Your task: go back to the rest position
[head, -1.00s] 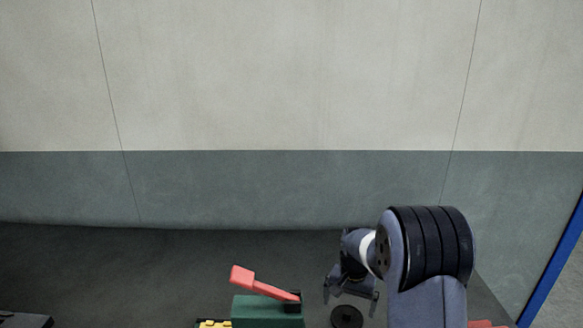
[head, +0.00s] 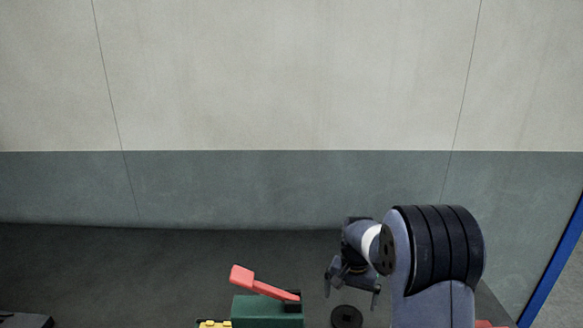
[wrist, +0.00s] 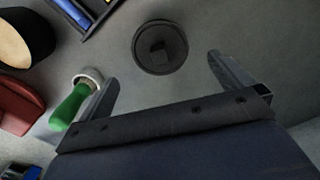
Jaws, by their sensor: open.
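My gripper (head: 351,283) is open and empty in the head view, with its fingers pointing down above the dark surface. In the wrist view my gripper (wrist: 165,92) shows two spread fingers with nothing between them. A round black disc (wrist: 160,47) lies beyond the fingertips in the wrist view. The same disc (head: 346,317) shows at the bottom of the head view, just below my gripper.
A green box (head: 266,311) with a red lever (head: 262,284) stands left of my gripper. A green-handled item (wrist: 70,106) lies by the left finger in the wrist view. A dark tray (wrist: 88,15) holds blue and yellow pieces. A wall (head: 290,188) rises behind.

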